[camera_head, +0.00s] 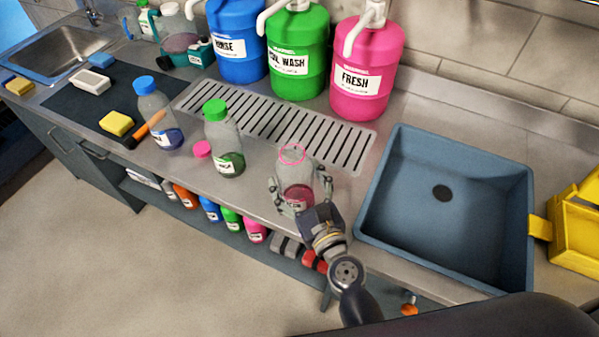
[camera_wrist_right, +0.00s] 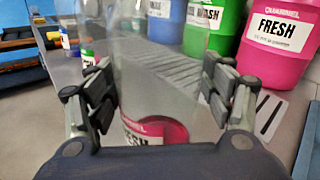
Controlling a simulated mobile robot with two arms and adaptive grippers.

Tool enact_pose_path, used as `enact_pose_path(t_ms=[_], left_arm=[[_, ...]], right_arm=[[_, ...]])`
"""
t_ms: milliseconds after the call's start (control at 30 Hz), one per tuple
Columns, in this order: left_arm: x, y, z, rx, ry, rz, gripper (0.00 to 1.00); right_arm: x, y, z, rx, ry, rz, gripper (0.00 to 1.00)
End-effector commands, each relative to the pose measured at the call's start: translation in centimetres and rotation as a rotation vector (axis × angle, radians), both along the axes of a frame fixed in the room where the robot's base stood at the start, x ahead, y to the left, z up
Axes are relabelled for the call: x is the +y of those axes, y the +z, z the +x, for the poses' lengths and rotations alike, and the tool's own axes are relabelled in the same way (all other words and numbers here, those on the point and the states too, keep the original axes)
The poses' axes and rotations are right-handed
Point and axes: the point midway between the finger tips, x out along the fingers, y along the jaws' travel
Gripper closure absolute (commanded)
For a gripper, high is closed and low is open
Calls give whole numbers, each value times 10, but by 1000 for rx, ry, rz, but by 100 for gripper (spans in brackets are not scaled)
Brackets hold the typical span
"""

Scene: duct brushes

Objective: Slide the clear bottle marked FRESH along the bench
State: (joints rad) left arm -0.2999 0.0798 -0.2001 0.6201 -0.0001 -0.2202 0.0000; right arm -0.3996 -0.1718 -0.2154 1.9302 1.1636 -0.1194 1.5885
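The clear bottle marked FRESH (camera_head: 297,178) stands upright and uncapped on the bench, in front of the slotted drain grate. It has a pink neck ring and some pink liquid at the bottom. My right gripper (camera_head: 300,192) reaches in from the front with one finger on each side of the bottle. In the right wrist view the bottle (camera_wrist_right: 160,90) fills the space between the fingers, which appear to press on its sides. Its label shows low in that view, partly cut off by the gripper body. My left gripper is not in view.
A green-capped bottle (camera_head: 223,140), a blue-capped bottle (camera_head: 157,112) and a loose pink cap (camera_head: 202,149) are to the left. The blue-grey sink basin (camera_head: 375,200) is close on the right. Blue, green and pink (camera_head: 365,60) drums stand behind the grate (camera_head: 270,122).

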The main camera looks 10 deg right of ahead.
Motion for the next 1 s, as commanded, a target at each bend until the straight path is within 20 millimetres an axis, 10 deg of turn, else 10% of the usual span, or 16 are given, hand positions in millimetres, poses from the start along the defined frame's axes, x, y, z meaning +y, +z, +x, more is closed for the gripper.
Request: enact_pose_path(t_ms=[33,467,1000], left_arm=[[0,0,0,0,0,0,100],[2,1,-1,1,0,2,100],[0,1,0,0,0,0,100]], right_arm=[[26,21,4,18,-62,160,13],[23,23,2,14,-65,154,13],[-2,12,-45,3,-28,63,13]])
